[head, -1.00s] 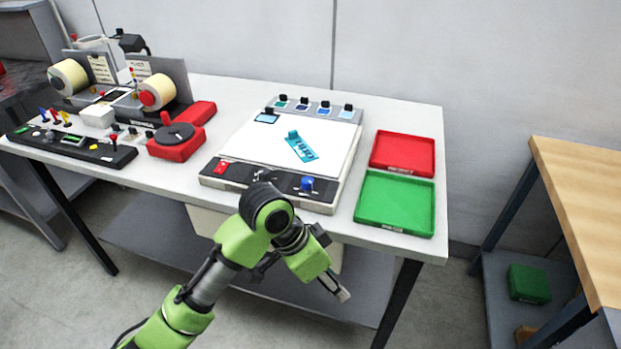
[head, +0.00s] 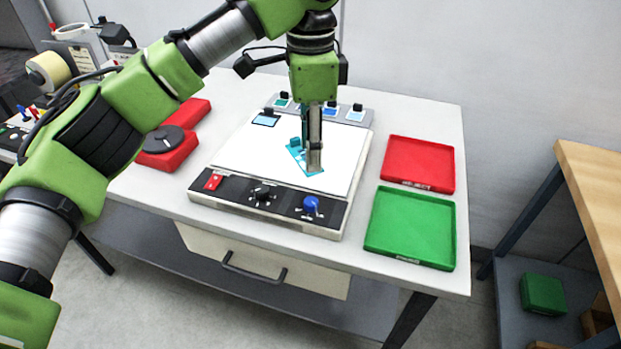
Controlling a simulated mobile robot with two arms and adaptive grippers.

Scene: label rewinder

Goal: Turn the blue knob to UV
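The blue knob (head: 311,204) is on the right part of the dark front panel of the white light box (head: 235,160). The markings around it are too small to read. A black knob (head: 261,193) and a red switch (head: 213,181) are on the same panel, to its left. My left gripper (head: 315,168) points down over the white surface, behind the blue knob and apart from it. Its fingers look narrow and edge-on, so I cannot tell whether they are open or shut. A teal card (head: 296,153) lies on the surface, partly hidden by the gripper. My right gripper is out of view.
A red tray (head: 418,141) and a green tray (head: 374,236) are right of the box. Several small stamp-like pieces stand along its back edge. A red turntable device (head: 170,160) is at left, partly behind my arm. A drawer handle (head: 252,276) is below the table.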

